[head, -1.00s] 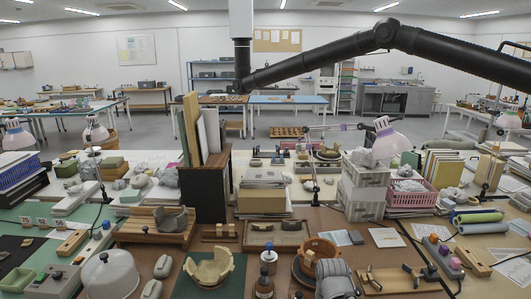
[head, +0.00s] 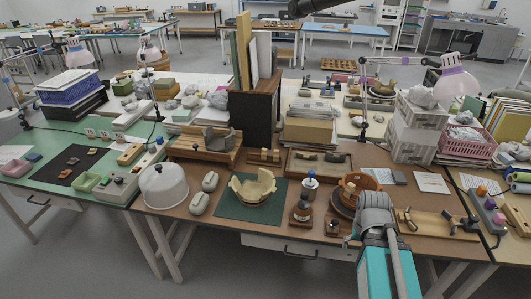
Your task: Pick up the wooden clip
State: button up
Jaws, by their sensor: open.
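On the light wooden board (head: 430,225) at the right of the brown table lie several small wooden and dark pieces. A small brown piece (head: 407,219) at its left end may be the wooden clip, but it is too small to tell for sure. No other clip stands out clearly. A dark part of my arm shows at the top edge.
A terracotta bowl (head: 360,180), a cream broken bowl (head: 254,186) on a green mat (head: 228,211) and a white dome (head: 163,186) are nearby.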

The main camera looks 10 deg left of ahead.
aim_at(264, 151)
jog(key=z, duration=1.35)
jog(key=i, duration=0.8)
jog(key=u, duration=1.3)
